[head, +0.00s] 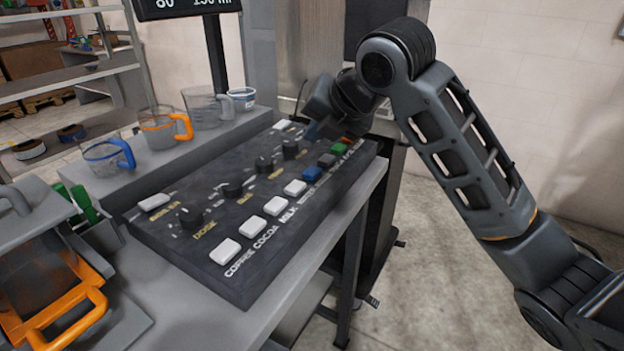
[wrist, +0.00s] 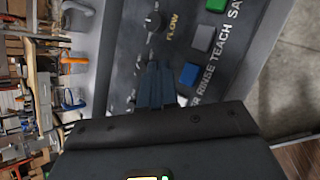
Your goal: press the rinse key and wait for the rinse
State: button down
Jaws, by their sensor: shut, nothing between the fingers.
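The rinse key is the blue key (head: 311,173) in the front row of the dark control panel (head: 150,222). In the wrist view the blue key (wrist: 189,74) sits beside the word RINSE. My gripper (head: 313,131) is shut and empty over the panel's far part, behind the key row. In the wrist view its closed fingertips (wrist: 157,70) show left of the blue key, apart from it in the picture. Their height above the panel is hard to tell. A display (head: 185,6), cut off at the top, shows "80" and "150 ml".
Beside the blue key are a grey key (head: 326,160), a green key (head: 338,149) and several white keys (head: 273,206). Dark knobs (head: 232,187) stand up behind them. Measuring cups (head: 158,125) stand on a ledge behind the panel.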

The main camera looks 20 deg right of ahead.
aim_at(316, 173)
jog(key=shift+f+b, duration=1.2)
jog(key=shift+f, duration=0.95)
jog(key=shift+f+b, duration=0.35)
jog(key=shift+f+b, duration=0.4)
jog(key=shift+f, duration=0.1)
dwell(0.9)
dwell(0.4)
jog(key=shift+r+p, duration=0.7)
jog(key=shift+r, duration=0.2)
jog(key=shift+r+p, duration=1.85)
jog(key=shift+r, duration=0.7)
